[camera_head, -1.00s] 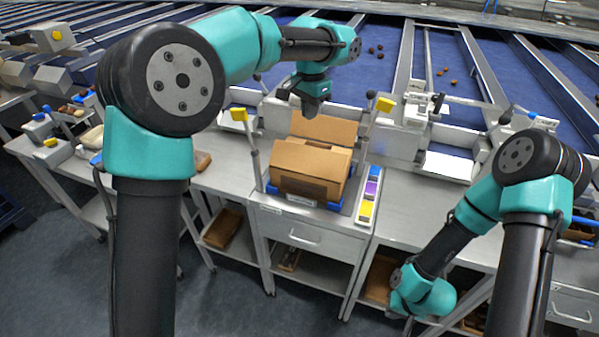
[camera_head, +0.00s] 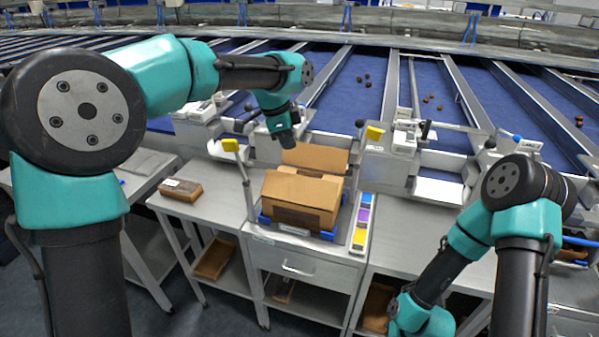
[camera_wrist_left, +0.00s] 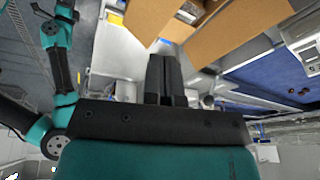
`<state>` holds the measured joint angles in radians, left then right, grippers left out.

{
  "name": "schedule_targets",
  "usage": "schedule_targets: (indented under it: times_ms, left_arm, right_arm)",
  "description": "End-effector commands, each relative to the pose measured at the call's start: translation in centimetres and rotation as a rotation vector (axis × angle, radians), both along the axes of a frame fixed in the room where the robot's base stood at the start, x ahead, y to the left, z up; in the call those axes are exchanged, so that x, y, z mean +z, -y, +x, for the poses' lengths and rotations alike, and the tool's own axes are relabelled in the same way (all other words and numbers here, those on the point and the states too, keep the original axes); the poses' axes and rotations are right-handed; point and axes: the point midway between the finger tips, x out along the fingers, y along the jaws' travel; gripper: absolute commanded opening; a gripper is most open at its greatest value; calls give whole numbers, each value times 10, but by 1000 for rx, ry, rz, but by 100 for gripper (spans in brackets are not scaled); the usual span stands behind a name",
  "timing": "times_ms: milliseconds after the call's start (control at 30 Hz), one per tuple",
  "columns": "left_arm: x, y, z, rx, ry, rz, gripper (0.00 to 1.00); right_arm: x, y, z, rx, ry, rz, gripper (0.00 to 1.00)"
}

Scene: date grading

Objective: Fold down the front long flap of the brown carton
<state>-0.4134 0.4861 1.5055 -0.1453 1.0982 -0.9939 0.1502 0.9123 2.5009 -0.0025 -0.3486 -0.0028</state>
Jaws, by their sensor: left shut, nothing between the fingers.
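The brown carton (camera_head: 315,220) sits in a blue holder (camera_head: 327,236) on the grey bench. Its front long flap (camera_head: 302,189) appears to lie inward over the top, with a narrow gap behind it; whether it is fully flat I cannot tell. The back long flap (camera_head: 316,158) stands up. My left gripper (camera_head: 287,142) is shut and empty, above the carton's back left corner, apparently clear of it. In the left wrist view its closed fingers (camera_wrist_left: 165,75) show below brown carton panels (camera_wrist_left: 225,30). My right gripper is not visible; its arm hangs down at right.
A brown block (camera_head: 181,189) lies on the left bench. Blue sorting lanes (camera_head: 355,85) with several dates run behind.

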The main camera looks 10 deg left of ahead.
Motion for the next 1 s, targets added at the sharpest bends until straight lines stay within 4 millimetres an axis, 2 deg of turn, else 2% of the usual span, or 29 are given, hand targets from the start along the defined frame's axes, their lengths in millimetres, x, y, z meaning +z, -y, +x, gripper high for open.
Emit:
schedule_targets:
  times_ms: [133,300,767,1000]
  left_arm:
    - [4,-9,-7,-169,88,-40,0]
    - [6,-13,-11,-268,144,-57,0]
    - [3,-12,-11,-280,149,-56,0]
    - [-20,-3,-7,-280,145,-56,0]
  right_arm:
    - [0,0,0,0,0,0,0]
    - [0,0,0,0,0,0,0]
    - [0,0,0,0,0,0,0]
    - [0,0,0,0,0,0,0]
